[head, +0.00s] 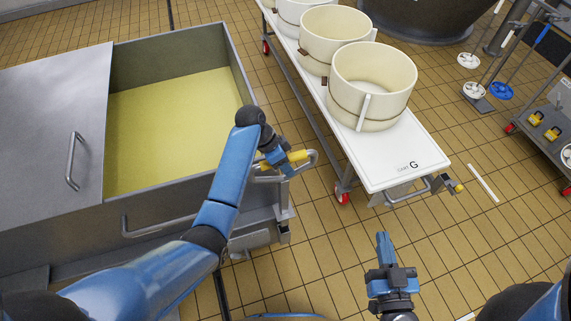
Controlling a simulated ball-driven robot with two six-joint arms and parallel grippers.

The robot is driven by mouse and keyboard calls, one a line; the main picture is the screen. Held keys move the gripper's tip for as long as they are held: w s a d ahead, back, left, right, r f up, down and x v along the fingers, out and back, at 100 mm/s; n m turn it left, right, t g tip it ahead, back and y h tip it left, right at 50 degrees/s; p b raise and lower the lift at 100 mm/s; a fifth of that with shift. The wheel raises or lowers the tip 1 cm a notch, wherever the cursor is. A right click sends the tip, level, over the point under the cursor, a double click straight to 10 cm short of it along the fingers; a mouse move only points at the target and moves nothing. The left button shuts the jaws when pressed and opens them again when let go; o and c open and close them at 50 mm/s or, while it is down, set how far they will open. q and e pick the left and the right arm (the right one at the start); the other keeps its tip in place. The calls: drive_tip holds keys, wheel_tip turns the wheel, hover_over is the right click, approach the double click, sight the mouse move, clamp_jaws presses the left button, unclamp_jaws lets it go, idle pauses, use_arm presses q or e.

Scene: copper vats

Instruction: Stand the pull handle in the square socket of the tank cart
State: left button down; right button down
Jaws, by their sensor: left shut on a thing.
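The tank cart is the steel tank (70,210) at the left, with yellow liquid inside and a flat lid part over its left side. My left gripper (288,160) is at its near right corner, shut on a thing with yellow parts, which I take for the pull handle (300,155). The jaws hide much of it. A bent metal bar shows right beside it, and I cannot tell whether they touch. The square socket cannot be made out. My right gripper (384,248) is low over the floor, apart from everything; its jaw gap is not clear.
A white-topped cart marked G (405,170) stands to the right with several cream tubs (372,85). It has a metal bar and a yellow-tipped part at its near end. Another cart (550,125) is at the far right. Tiled floor (330,260) is clear between.

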use_arm(q)
drive_tip(key=shift+f, duration=0.35)
idle(0.3)
drive_tip(key=b, duration=0.6)
hover_over(286, 193)
drive_tip(key=w, duration=0.1)
drive_tip(key=shift+f, duration=3.85)
drive_tip(key=shift+f+b, duration=2.95)
drive_tip(key=shift+f, duration=1.2)
